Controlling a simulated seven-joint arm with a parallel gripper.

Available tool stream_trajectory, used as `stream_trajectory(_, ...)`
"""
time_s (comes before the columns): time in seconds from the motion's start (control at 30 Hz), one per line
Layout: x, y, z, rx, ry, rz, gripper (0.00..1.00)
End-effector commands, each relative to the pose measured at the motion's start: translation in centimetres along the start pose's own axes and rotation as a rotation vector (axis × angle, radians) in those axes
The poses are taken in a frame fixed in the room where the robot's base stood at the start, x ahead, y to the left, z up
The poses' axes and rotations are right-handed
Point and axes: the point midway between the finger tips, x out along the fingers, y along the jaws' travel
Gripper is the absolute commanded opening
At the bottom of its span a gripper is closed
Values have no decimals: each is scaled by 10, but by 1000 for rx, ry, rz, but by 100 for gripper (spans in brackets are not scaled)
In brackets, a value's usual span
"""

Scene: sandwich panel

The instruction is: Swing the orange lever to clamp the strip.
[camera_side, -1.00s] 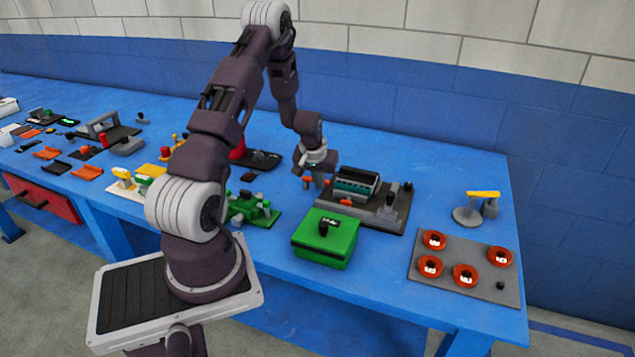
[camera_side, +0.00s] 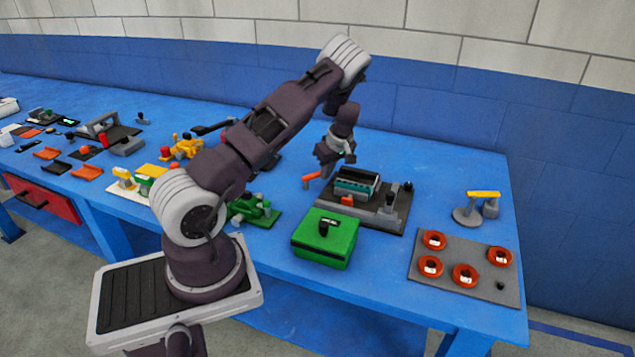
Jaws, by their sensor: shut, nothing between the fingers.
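The clamp fixture has a dark grey base (camera_side: 382,217) on the blue bench, right of centre. A dark block with a teal edge (camera_side: 357,181) sits on it; I cannot make out the strip clearly. The orange lever (camera_side: 311,177) sticks out to the left of the block, at the fixture's back left. A smaller orange piece (camera_side: 347,200) shows at the block's front. My gripper (camera_side: 347,160) is shut and empty, above and behind the block, to the right of the lever's orange end. Its fingertips are small and partly hidden, and contact with the lever cannot be told.
A green box (camera_side: 325,240) stands in front of the fixture. A grey plate with red rings (camera_side: 482,281) and a yellow-handled stand (camera_side: 482,204) are to the right. Green (camera_side: 252,208) and yellow (camera_side: 183,149) fixtures stand left. Bench behind the fixture is clear.

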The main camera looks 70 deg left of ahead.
Motion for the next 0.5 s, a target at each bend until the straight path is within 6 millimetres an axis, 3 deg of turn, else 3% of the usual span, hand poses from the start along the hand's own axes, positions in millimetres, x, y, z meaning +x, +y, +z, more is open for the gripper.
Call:
stream_trajectory(0.37, 8, 8, -19, -310, 3, -126, 0)
stream_trajectory(0.5, 7, 8, -18, -321, 0, -130, 0)
